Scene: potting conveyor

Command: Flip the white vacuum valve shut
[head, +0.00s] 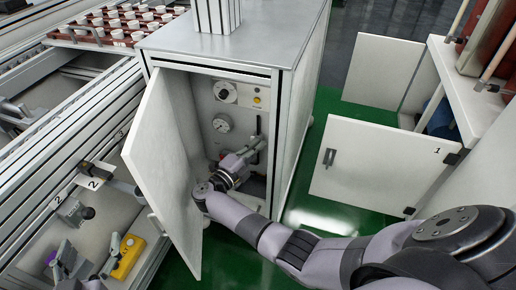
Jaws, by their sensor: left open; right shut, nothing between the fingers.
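The open cabinet (215,60) stands in the middle of the head view, and my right arm reaches into it from the lower right. My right gripper (262,147) is shut and empty, in front of the cabinet's inner panel. A dark upright bar (258,125) shows just above its fingertips. I cannot clearly make out the white vacuum valve; the gripper and wrist cover part of the panel.
The cabinet door (163,165) stands open on the left, close to my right forearm. A yellow box (127,258) lies lower left. Another open white door (375,170) stands right.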

